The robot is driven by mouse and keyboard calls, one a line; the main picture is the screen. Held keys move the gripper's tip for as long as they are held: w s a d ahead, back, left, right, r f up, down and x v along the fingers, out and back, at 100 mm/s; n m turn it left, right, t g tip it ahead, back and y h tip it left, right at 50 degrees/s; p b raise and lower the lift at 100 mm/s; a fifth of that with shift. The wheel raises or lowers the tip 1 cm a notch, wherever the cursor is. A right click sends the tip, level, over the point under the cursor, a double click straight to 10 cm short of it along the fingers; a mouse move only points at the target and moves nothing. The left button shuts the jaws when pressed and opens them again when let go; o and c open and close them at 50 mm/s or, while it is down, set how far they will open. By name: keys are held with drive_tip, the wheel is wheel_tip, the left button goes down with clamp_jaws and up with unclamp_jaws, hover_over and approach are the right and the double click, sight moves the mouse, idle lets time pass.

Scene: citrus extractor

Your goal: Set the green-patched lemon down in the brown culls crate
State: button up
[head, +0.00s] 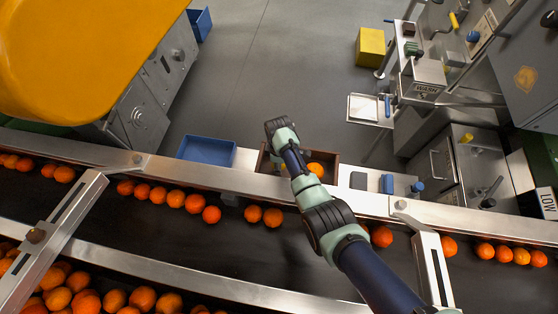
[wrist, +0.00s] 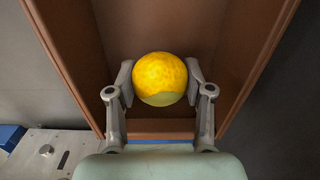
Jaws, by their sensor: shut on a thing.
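The lemon (wrist: 160,75) is bright yellow with a dull green patch on its lower side in the wrist view. My gripper (wrist: 160,84) is shut on it, one finger on each side. The brown culls crate (wrist: 260,65) lies below the lemon, with its walls on both sides and its near end wall in view. I cannot tell whether the lemon touches the crate floor. In the head view the crate (head: 333,158) stands just beyond the conveyor, partly covered by my arm; my fingertips and the held lemon cannot be made out clearly there.
An orange-coloured fruit (head: 315,169) shows at the crate in the head view. A blue bin (head: 207,150) stands to its left. The conveyor's metal rail (head: 230,180) runs in front, with several oranges on the dark belt (head: 270,240). Machinery (head: 465,170) stands at right.

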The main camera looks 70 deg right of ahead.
drive_tip(key=shift+f+b, duration=0.6)
drive_tip(key=shift+f, duration=0.3)
drive_tip(key=o, duration=1.3)
drive_tip(key=shift+r, duration=0.1)
wheel_tip(320, 180, up, 12)
drive_tip(key=shift+f, duration=0.1)
